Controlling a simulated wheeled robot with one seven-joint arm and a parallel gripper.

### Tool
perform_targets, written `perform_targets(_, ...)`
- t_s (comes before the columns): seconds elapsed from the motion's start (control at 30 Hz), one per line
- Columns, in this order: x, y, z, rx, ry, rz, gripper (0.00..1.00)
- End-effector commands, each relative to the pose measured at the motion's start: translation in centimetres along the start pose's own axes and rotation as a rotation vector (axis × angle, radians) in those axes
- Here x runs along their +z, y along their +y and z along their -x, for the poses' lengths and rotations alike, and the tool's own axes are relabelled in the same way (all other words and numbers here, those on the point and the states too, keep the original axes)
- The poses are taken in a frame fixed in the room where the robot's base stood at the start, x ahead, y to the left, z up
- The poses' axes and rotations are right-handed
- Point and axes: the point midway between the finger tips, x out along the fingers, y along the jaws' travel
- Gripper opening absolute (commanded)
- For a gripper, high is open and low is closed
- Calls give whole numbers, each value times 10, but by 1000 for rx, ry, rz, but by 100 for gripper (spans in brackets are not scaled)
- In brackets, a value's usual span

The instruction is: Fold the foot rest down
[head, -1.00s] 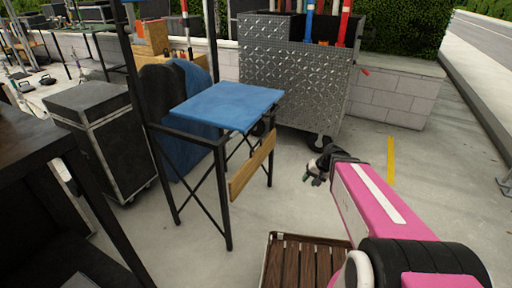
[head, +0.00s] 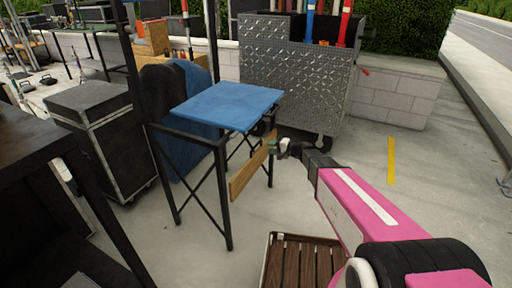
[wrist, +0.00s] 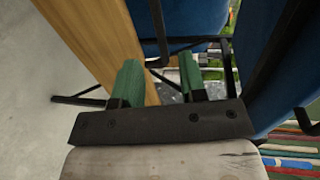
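The foot rest is a light wooden board (head: 248,175) on the front of the tall black-framed chair with a blue seat (head: 228,105). It stands up on edge below the seat, between the front legs. My gripper (head: 279,147) is at the board's right end, near its upper edge. In the wrist view the green fingers of my gripper (wrist: 160,80) are apart with a gap between them. The foot rest (wrist: 98,40) passes behind the left finger, and its edge shows in the gap. I cannot tell whether the fingers touch it.
A slatted wooden platform (head: 303,262) lies on the ground in front. A metal diamond-plate cart (head: 293,75) stands behind the chair. A black case (head: 105,140) is at the left. The pavement right of the chair is clear.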

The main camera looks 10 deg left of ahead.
Motion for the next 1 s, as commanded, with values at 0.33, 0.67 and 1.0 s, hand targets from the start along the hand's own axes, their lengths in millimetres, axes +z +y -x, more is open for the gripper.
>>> perform_targets(0.33, -1, 1, -63, 2, -2, 0, 38)
perform_targets(0.67, 0, 0, -89, 2, -1, 0, 38)
perform_targets(1.0, 0, 0, -89, 2, 0, 0, 19)
